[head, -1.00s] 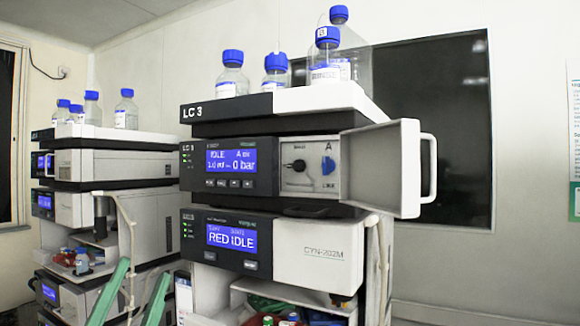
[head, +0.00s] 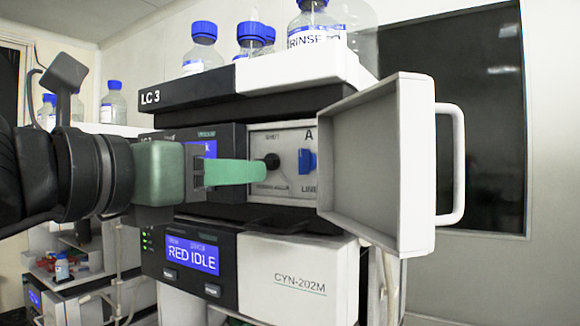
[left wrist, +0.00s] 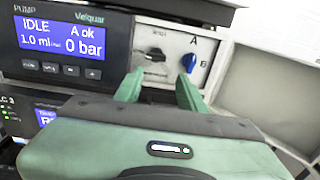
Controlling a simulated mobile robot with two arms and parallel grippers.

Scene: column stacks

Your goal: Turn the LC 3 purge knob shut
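The LC 3 stack (head: 150,97) stands in front of me, with its pump module's door open. In the recess are a small black knob (head: 272,161) and, to its right, a blue knob (head: 306,162) beside the labels A and LINE. The label above the black knob seems to read SHUT. In the left wrist view the black knob (left wrist: 155,55) lies ahead of the space between my fingertips, and the blue knob (left wrist: 188,62) lies just right. My left gripper (left wrist: 160,77) is open, its green fingers apart and short of the knob. My right gripper is not in view.
The open door (head: 375,165) with its white handle (head: 456,165) juts out right of the recess. Bottles (head: 203,47) stand on top. The pump display (left wrist: 63,37) reads IDLE, 0 bar. Another stack stands behind at left.

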